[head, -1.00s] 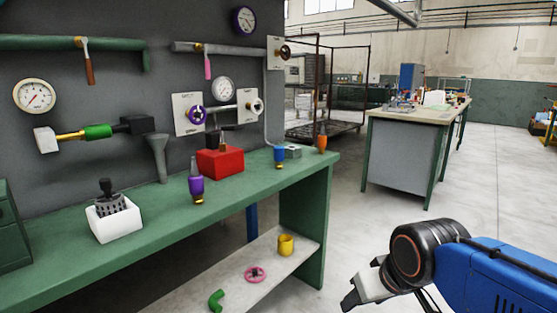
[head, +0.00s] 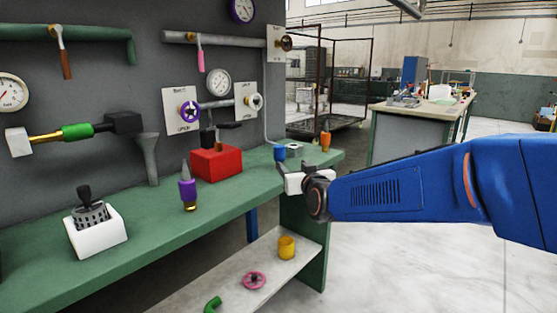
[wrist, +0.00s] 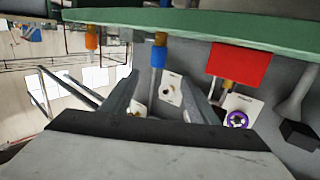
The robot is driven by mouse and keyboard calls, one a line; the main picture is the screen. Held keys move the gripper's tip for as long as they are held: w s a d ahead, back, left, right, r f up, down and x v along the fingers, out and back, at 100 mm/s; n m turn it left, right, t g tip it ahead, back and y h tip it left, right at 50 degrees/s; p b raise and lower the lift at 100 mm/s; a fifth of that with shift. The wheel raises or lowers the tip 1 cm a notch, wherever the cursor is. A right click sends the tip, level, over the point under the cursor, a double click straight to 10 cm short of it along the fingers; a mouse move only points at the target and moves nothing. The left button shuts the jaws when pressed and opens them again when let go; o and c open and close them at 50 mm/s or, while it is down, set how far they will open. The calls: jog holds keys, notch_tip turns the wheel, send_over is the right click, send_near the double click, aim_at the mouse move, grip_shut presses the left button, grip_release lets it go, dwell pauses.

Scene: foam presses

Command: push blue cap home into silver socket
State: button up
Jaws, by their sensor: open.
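The blue cap (head: 280,152) stands near the right end of the green bench, its lower part hidden behind my gripper in the head view. It also shows upside down in the wrist view (wrist: 158,57), between the lines of my fingers and beyond their tips, with a brass-coloured end at the bench. The silver socket (head: 296,148) is a small grey block just right of the cap; I cannot make it out clearly in the wrist view. My gripper (head: 284,171) is open and empty, in front of the cap; its fingers (wrist: 161,80) also show in the wrist view.
A red box (head: 216,163) and a purple bottle-like part (head: 188,190) stand left on the bench. An orange part (head: 326,140) stands at the right end. A white holder (head: 97,235) is at the left. The lower shelf bears a yellow cup (head: 286,246) and a pink wheel (head: 254,280).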

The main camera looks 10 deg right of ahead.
aim_at(281, 153)
jog(key=w, duration=1.2)
jog(key=shift+w+a+f, duration=0.2)
jog(key=shift+w+f, duration=0.2)
jog(key=shift+w, duration=1.15)
jog(key=shift+w+f, duration=0.15)
jog(key=shift+w, duration=1.1)
jog(key=c, duration=1.3)
